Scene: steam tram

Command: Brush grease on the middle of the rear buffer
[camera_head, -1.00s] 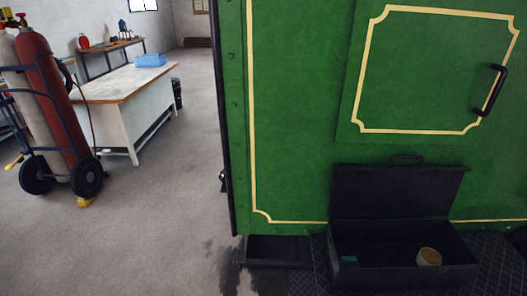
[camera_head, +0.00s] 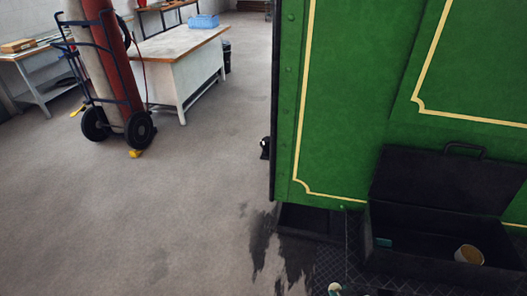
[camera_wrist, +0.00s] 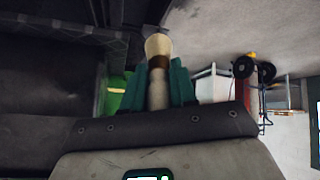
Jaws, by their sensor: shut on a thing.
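My gripper (camera_wrist: 157,88) is shut on a brush (camera_wrist: 158,48) in the wrist view. The teal fingers press on both sides of its pale handle. Its brown band and cream end point away from me; I cannot tell whether grease is on it. In the head view, a small black part (camera_head: 265,148) sticks out past the left edge of the green tram (camera_head: 345,110). It may be the rear buffer, seen from the side; its middle face is hidden. An orange-rimmed tin (camera_head: 469,254), perhaps the grease, stands in the open black box (camera_head: 420,255).
Left of the tram, the grey floor (camera_head: 190,220) is open, with dark wet stains near the tram. A trolley with gas cylinders (camera_head: 112,75) and a white workbench (camera_head: 185,60) stand farther back. A small teal thing (camera_head: 383,242) lies in the box.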

